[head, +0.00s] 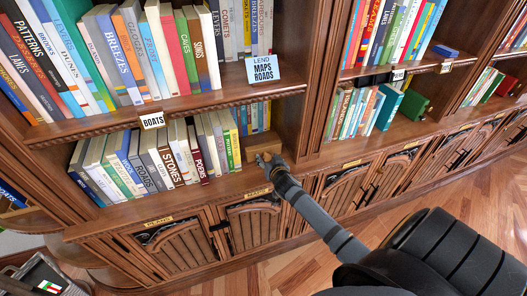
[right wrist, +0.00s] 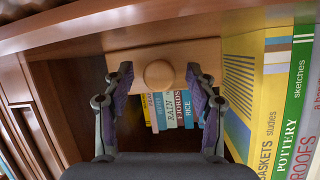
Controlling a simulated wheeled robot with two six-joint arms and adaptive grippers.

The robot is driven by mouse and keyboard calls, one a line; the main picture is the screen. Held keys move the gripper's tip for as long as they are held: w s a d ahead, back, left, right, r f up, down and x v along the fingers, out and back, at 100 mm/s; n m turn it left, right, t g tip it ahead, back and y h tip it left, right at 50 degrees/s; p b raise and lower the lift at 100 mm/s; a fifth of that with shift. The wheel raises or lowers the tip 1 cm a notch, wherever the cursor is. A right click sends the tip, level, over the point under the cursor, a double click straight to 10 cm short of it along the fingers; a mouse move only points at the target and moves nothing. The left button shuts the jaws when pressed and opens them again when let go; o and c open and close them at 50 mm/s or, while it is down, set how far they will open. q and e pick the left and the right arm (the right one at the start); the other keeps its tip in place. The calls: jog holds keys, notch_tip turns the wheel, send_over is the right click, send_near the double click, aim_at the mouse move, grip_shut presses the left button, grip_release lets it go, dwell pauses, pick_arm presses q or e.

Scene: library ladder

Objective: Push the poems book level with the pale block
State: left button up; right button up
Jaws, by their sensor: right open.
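The poems book (head: 198,161) has a red spine and stands upright in the lower shelf row, right of the Stones book (head: 172,160). How far it stands out is hard to tell. A pale wooden block (head: 264,142) is at the right end of that row; in the right wrist view a wooden block with a round knob (right wrist: 158,75) appears between the fingers. My right gripper (head: 263,159) is at the shelf's front, right of the poems book; its open fingers (right wrist: 160,95) flank the knob, contact unclear. My left gripper is out of view.
Yellow Baskets (right wrist: 250,95) and green Pottery (right wrist: 289,110) books stand close right of the gripper in the wrist view. Several small books show behind the block. A shelf upright (head: 300,105) is right of my gripper; cabinet doors (head: 257,225) lie below.

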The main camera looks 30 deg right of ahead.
jog(key=shift+c, duration=0.3)
jog(key=shift+s+r, duration=0.1)
jog(key=shift+c, duration=1.1)
grip_shut()
